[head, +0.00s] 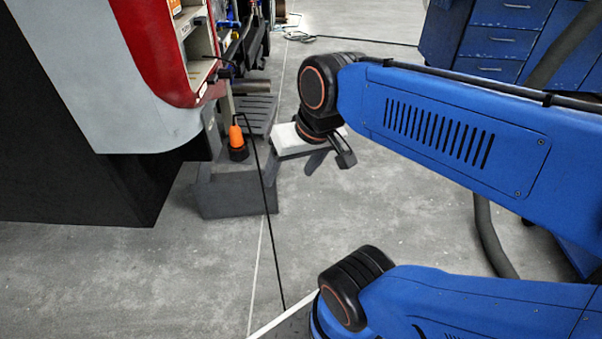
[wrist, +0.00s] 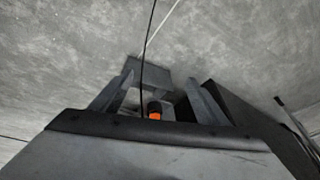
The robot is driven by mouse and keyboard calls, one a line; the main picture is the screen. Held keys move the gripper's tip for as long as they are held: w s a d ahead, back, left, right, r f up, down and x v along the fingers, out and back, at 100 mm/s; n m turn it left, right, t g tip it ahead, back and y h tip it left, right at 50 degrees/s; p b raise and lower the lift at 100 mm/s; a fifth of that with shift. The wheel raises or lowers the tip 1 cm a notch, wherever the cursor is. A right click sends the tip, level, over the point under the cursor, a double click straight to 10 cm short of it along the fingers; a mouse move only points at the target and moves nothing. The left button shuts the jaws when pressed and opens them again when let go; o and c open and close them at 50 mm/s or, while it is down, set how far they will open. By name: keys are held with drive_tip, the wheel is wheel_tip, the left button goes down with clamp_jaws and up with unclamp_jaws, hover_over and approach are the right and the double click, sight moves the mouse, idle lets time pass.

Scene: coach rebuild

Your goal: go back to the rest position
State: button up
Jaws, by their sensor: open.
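My gripper (head: 343,152) is at the end of my blue arm in the head view, in the air above the floor. It is open, with nothing seen between its fingers. An orange connector with a black base (head: 237,140) stands on a dark grey block (head: 238,195) to the left of my gripper, apart from it. A black cable (head: 268,190) runs from it down to the floor. In the wrist view, the orange connector (wrist: 155,115) shows partly, beyond the grey gripper body that fills the bottom; its lower part is hidden.
The red and white coach body (head: 160,60) with a dark lower side stands at the left. Blue drawer cabinets (head: 500,40) stand at the back right. The grey floor between is mostly clear.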

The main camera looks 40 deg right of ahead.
drive_tip(key=shift+s+d+f+n+t+h, duration=0.3)
drive_tip(key=shift+s+d+f+n+h, duration=0.3)
drive_tip(key=shift+d+n, duration=0.25)
idle(1.7)
